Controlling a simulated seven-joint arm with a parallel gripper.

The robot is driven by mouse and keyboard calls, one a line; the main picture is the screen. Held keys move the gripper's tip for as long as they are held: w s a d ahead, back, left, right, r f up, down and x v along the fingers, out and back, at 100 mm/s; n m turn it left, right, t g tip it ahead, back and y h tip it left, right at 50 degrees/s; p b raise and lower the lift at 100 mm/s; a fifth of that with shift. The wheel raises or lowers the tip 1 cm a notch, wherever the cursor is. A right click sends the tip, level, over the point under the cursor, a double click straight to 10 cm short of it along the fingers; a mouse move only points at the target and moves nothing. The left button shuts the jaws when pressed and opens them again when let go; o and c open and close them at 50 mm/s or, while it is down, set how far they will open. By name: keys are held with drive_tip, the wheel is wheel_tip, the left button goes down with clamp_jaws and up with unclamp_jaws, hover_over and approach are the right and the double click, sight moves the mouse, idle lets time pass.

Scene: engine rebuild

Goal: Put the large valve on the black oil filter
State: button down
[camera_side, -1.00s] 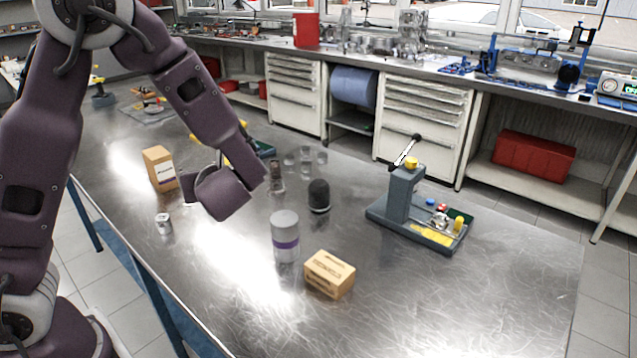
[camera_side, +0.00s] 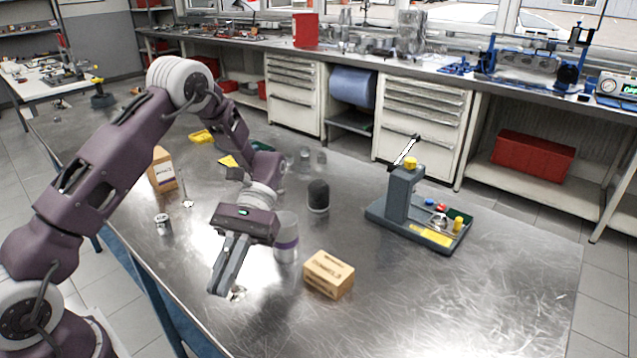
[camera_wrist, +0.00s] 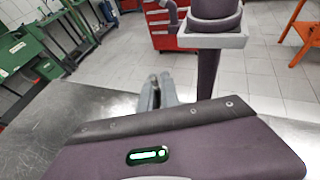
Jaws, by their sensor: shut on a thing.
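The black oil filter (camera_side: 318,196) stands upright on the metal table in the side view. My gripper (camera_side: 222,288) points down toward the front of the table, to the left of and nearer than the filter. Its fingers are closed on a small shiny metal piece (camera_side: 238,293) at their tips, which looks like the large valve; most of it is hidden. In the wrist view the fingers (camera_wrist: 158,90) are close together and the held piece cannot be made out. Another thin valve-like piece (camera_side: 187,203) is on the table at the left.
A grey press stand (camera_side: 402,200) is right. The right table end is clear.

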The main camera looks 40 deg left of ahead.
drive_tip(key=w+d+r+n+t+h, duration=0.1)
drive_tip(key=w+n+t+h, duration=0.1)
drive_tip(key=w, duration=0.4)
drive_tip(key=w+d+r+n+t+h, duration=0.1)
drive_tip(key=w+d+n+t+h, duration=0.1)
drive_tip(key=w+n+t, duration=0.3)
drive_tip(key=w+d+r+n+t+h, duration=0.1)
drive_tip(key=w+n+t+h, duration=0.2)
drive_tip(key=w, duration=0.3)
drive_tip(key=shift+w+d+r+n+t+h, duration=0.15)
drive_tip(key=shift+w+r+n+t+h, duration=0.25)
drive_tip(key=shift+n, duration=0.5)
drive_tip(key=w+a+r+n+t+y, duration=0.3)
drive_tip(key=w+a+r+n+t, duration=0.25)
drive_tip(key=w, duration=0.45)
drive_tip(key=w+a+r+n+t+y, duration=0.2)
drive_tip(key=w+a+r+n+t, duration=0.4)
drive_tip(key=w, duration=0.4)
drive_tip(key=shift+n+t+y, duration=0.3)
drive_tip(key=shift+n+t, duration=0.05)
drive_tip(key=shift+t, duration=0.1)
drive_tip(key=f, duration=0.3)
drive_tip(key=a+f, duration=0.1)
drive_tip(key=f, duration=0.6)
drive_tip(key=shift+w+a+f, duration=0.15)
drive_tip(key=shift+a+f, duration=0.1)
drive_tip(key=shift+f, duration=0.25)
drive_tip(key=shift+f, duration=0.1)
drive_tip(key=c, duration=1.6)
unclamp_jaws()
